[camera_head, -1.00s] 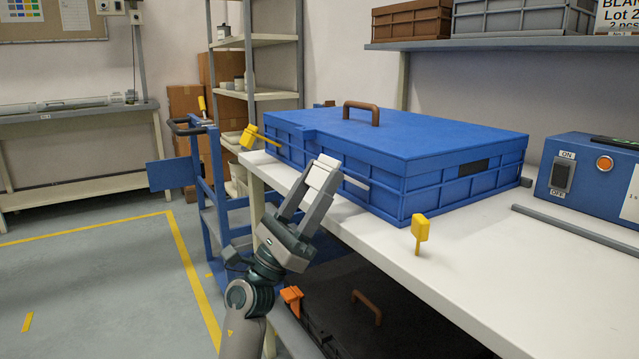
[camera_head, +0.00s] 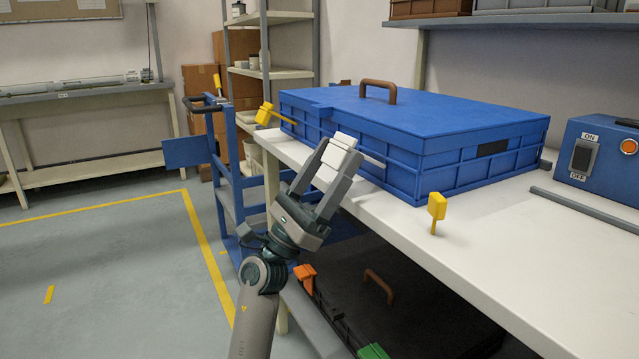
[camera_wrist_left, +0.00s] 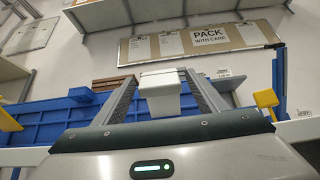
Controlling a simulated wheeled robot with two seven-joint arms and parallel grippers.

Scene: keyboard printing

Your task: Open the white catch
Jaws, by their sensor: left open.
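The white catch (camera_head: 333,166) is a pale block at the front side of the blue case (camera_head: 440,106), which is closed with a brown handle (camera_head: 378,90) on its lid. My left gripper (camera_head: 342,150) reaches up from below, its two fingers spread on either side of the catch. In the left wrist view the white catch (camera_wrist_left: 160,92) sits between the fingers of my left gripper (camera_wrist_left: 160,76), with a narrow gap visible beside it. Whether the fingers touch it is unclear. My right gripper is not in view.
The case rests on a white table (camera_head: 480,250). Yellow tabs stand at the case's left end (camera_head: 264,114) and near its front corner (camera_head: 437,206). A blue switch box (camera_head: 603,160) is at right. A dark case (camera_head: 420,310) lies below; a blue cart (camera_head: 225,170) stands left.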

